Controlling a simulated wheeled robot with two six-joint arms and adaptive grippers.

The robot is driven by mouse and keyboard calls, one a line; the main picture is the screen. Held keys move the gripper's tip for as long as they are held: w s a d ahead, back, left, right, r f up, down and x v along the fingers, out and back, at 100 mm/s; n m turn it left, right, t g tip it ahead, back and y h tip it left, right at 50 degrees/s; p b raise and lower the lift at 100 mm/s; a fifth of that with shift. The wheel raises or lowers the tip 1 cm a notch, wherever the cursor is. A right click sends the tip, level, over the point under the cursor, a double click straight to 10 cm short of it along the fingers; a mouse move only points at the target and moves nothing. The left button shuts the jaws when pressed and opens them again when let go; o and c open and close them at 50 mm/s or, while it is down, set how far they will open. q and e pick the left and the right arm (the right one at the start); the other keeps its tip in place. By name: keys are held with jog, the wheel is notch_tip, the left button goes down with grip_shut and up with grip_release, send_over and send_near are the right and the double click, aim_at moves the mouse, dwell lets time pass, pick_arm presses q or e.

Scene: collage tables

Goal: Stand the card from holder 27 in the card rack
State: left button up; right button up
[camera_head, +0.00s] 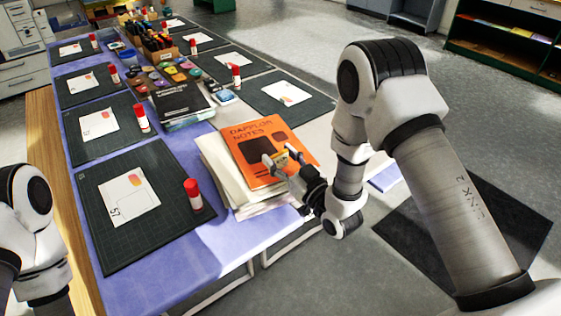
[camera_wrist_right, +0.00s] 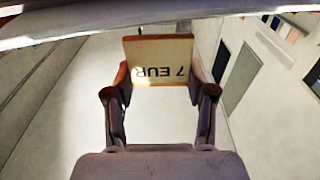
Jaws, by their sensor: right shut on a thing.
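My right gripper (camera_head: 284,163) is shut on a small card with a tan edge (camera_head: 281,159). In the right wrist view, the card (camera_wrist_right: 158,60) shows a pale face printed "7 EUR", upside down, between the two fingertips (camera_wrist_right: 160,82). In the head view the gripper is over the orange "Notes" book (camera_head: 246,143); I cannot tell whether the card touches it. My left arm shows at the lower left edge, but its gripper is out of view. I cannot make out the card rack or holder 27 in either view.
The orange book lies on a stack of papers (camera_head: 217,165) at the table's right side. Dark mats with white sheets (camera_head: 129,199) and red-capped glue sticks (camera_head: 193,194) line the table. Black books (camera_head: 180,100) and craft supplies fill the middle. Bare purple tabletop (camera_head: 172,250) shows in front.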

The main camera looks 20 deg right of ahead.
jog(key=shift+f, duration=0.95)
jog(key=o, duration=0.7)
jog(key=shift+o, duration=0.2)
